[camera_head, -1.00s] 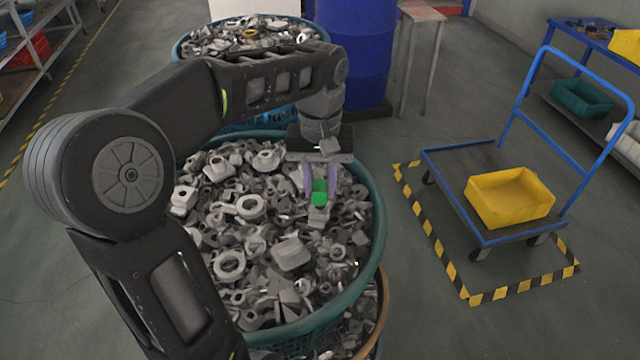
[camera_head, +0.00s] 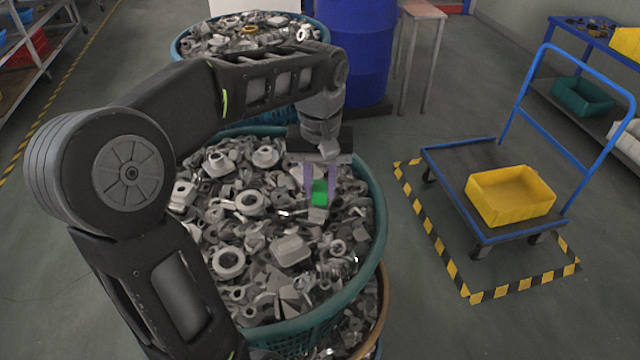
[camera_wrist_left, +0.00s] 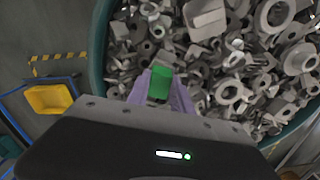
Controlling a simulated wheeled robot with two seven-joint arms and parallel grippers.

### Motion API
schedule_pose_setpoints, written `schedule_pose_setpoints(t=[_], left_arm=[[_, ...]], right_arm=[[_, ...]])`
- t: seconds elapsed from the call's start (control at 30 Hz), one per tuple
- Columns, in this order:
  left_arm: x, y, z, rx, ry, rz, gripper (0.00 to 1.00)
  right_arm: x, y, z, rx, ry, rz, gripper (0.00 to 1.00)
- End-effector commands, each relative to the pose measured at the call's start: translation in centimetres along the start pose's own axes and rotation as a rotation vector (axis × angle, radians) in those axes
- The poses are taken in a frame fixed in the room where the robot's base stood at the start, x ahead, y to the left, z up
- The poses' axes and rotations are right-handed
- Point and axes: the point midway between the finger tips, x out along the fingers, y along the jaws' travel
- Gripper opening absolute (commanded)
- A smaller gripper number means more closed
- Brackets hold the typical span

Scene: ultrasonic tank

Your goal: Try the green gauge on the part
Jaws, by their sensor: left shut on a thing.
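The green gauge (camera_head: 320,191) is a small green block held between the purple fingers of my left gripper (camera_head: 320,187). It also shows in the left wrist view (camera_wrist_left: 160,84), between the fingertips, with a dark grey lower portion. The left gripper points down over a teal basket (camera_head: 371,250) full of loose grey metal parts. A grey part (camera_head: 317,215) lies just below the gauge; I cannot tell whether they touch, nor which part the task means. My right gripper is not in view.
Another basket of metal parts (camera_head: 250,38) stands behind, next to a blue drum (camera_head: 355,50) and a stool (camera_head: 420,12). A blue cart (camera_head: 450,165) with a yellow bin (camera_head: 510,195) stands at right inside striped floor tape. Floor between basket and tape is clear.

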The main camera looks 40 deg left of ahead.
Motion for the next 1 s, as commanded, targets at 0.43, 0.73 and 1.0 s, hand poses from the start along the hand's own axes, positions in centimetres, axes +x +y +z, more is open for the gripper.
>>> schedule_pose_setpoints(t=[0.43,0.73,1.0], left_arm=[[0.69,0.01,-0.01,0.0,0.0,0.0,0.0],[0.78,0.0,-0.01,0.0,0.0,0.0,0.0],[0.77,0.0,-0.01,0.0,0.0,0.0,0.0]], right_arm=[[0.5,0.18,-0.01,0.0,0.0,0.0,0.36],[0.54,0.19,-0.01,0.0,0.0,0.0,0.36],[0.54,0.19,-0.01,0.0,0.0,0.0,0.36]])
